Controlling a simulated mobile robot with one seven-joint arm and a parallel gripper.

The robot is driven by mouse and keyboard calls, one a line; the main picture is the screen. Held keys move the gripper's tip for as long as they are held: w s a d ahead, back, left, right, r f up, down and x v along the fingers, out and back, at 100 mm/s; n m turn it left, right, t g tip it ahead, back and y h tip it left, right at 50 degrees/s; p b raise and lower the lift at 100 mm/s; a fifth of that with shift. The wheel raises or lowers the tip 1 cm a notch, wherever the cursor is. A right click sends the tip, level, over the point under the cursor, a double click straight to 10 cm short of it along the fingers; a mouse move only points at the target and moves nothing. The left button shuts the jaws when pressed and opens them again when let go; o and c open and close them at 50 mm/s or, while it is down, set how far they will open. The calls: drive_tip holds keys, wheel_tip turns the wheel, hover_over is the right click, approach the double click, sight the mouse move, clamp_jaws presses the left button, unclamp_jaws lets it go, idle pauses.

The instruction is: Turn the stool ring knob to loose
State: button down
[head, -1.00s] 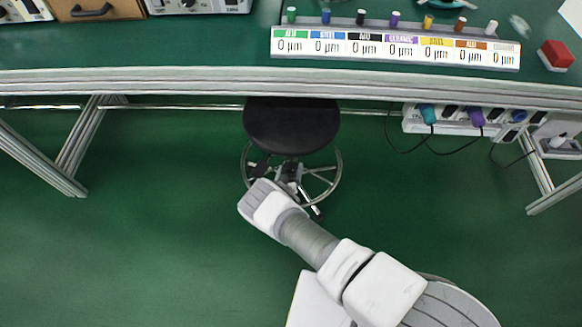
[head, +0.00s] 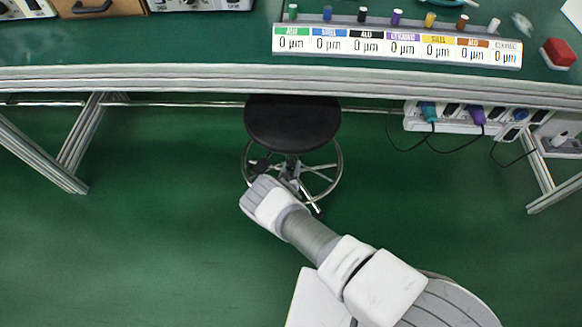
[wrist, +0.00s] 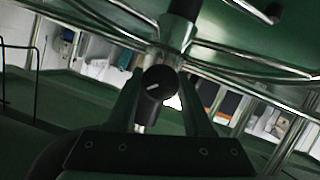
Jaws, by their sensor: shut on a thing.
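The stool stands under the bench, with its round black seat (head: 292,124) and metal foot ring (head: 338,163) showing in the head view. In the wrist view the ring knob (wrist: 157,84) is a round black knob with a short white mark, tilted up to the right. It sits on the stool's metal column (wrist: 172,38). My gripper (wrist: 160,80) has one finger on each side of the knob and is shut on it. In the head view my wrist covers most of the gripper, and the knob cannot be made out there.
The bench's front edge (head: 200,79) runs above the stool. A slanted bench leg (head: 80,140) stands at the left. A power strip (head: 455,124) with hanging cables is at the right. The green floor (head: 130,240) in front is clear.

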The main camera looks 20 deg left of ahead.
drive_tip(key=shift+r, duration=0.1)
drive_tip(key=m+y+p, duration=0.1)
drive_tip(key=m, duration=0.1)
drive_tip(key=shift+d+m+y, duration=0.1)
drive_tip(key=shift+m+y, duration=0.3)
drive_tip(key=shift+w+m+g+y, duration=0.1)
drive_tip(key=shift+m+g+y, duration=0.2)
drive_tip(key=shift+m+y, duration=0.75)
drive_tip(key=m+y, duration=0.1)
drive_tip(key=m, duration=0.1)
drive_tip(key=shift+m+b, duration=0.35)
drive_tip(key=shift+b, duration=0.05)
drive_tip(key=shift+m+y, duration=1.05)
drive_tip(key=shift+m, duration=0.35)
drive_tip(key=shift+c, duration=1.5)
unclamp_jaws()
